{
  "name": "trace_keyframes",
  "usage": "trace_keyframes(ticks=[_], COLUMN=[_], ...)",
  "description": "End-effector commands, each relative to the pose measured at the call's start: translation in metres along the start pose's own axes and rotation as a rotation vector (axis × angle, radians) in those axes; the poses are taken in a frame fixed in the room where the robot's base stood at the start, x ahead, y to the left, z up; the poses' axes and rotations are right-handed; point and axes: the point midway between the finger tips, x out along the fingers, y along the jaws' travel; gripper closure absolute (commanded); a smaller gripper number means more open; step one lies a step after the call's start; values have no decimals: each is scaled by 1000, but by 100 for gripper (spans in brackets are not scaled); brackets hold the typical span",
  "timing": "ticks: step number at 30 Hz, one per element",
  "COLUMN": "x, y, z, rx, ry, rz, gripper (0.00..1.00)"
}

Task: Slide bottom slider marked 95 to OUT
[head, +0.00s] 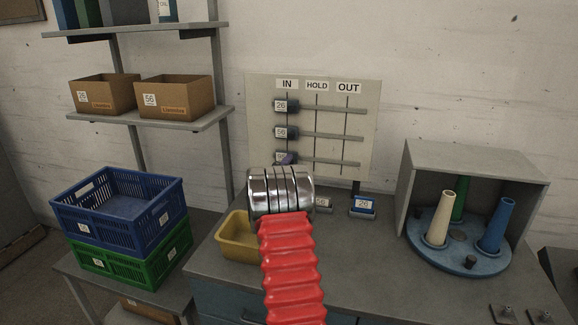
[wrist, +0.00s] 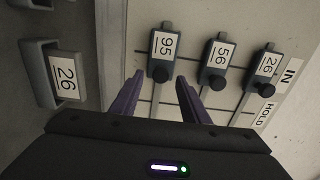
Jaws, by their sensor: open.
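The bottom slider marked 95 (wrist: 164,47) sits at the IN end of its rail, with a round black knob. The slider board (head: 361,93) has columns marked IN, HOLD and OUT (head: 348,88). The OUT end of the bottom rail (head: 352,164) is clear.
The sliders marked 56 (head: 281,132) and 26 (head: 281,106) sit above, also at IN. A cone turntable (head: 470,264) stands at the right.

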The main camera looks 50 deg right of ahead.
Motion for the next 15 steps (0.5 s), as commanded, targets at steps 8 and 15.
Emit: trace_keyframes(ticks=[8, 15], x=[22, 25], y=[0, 0], z=[0, 0], rx=[0, 0], ry=[0, 0], rz=[0, 0], gripper=[58, 58])
